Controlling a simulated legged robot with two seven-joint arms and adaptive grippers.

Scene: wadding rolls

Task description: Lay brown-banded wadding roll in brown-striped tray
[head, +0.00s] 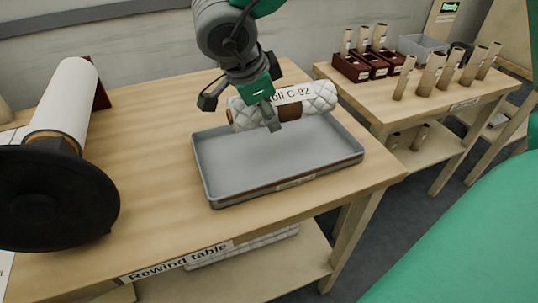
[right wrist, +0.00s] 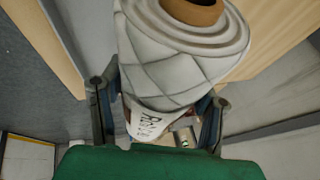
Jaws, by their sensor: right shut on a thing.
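The brown-banded wadding roll (head: 318,98) is white and quilted, with a label ending in "C-92" and a brown band near its middle. My right gripper (head: 268,112) is shut on it and holds it lying roughly level over the back part of the tray. The brown-striped tray (head: 230,165) is grey and shallow, with a brown stripe on its front wall; its visible floor is empty. In the right wrist view the roll (right wrist: 175,60) sits between the two fingers, its brown core end toward the top. My left gripper is not in view.
A large white roll (head: 66,100) with a black round flange (head: 55,198) stands left on the rewind table (head: 150,130). A second table (head: 440,110) at the back right carries dark red boxes (head: 362,67), a grey bin (head: 420,48) and several cardboard tubes.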

